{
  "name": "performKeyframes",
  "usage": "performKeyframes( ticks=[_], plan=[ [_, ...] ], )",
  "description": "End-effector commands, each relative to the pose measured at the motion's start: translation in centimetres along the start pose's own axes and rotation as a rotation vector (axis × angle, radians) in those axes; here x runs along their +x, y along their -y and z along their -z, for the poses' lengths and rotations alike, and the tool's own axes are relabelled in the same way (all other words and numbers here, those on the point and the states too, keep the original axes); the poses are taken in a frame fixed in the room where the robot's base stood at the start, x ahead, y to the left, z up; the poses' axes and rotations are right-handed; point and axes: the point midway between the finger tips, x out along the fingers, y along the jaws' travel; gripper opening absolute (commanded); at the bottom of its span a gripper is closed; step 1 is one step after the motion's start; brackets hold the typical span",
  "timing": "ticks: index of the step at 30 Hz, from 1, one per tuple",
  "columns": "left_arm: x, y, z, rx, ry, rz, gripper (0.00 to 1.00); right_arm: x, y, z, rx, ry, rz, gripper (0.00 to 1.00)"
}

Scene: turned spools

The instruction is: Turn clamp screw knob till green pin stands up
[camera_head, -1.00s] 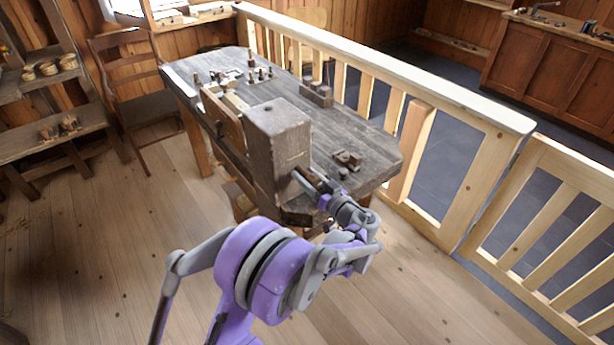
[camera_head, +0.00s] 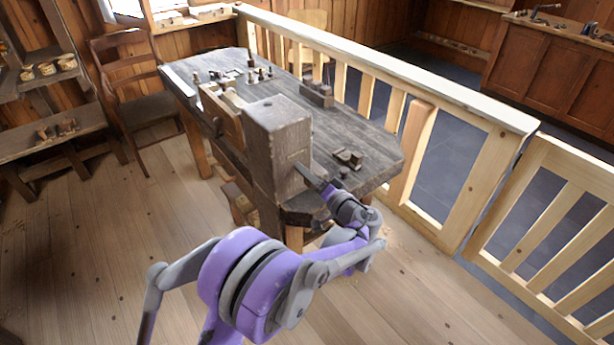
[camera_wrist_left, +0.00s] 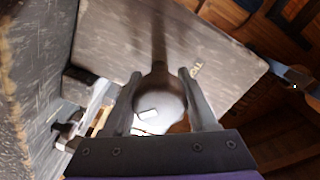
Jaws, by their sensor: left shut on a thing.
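My left gripper (camera_wrist_left: 160,76) is shut on the knob. In the head view, my left gripper (camera_head: 313,180) reaches the right side of the tall wooden block (camera_head: 278,130) at the near end of the workbench; the knob is hidden there. I cannot make out a green pin in either view. My right gripper is not in view.
The workbench (camera_head: 355,122) carries small turned pieces (camera_head: 258,74) at the back, a dark wooden holder (camera_head: 317,94) and a small block (camera_head: 348,158) near my gripper. A pale railing (camera_head: 440,108) runs along the right. A chair (camera_head: 128,75) stands behind left. The near floor is open.

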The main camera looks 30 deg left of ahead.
Motion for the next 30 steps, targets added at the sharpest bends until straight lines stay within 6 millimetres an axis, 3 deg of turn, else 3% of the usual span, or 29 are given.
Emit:
performKeyframes(
  ticks=[30],
  plan=[
    [-0.3,-0.4,-0.3,0.964,-0.001,-0.007,0.02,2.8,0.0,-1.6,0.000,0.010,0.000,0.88]
  ],
)
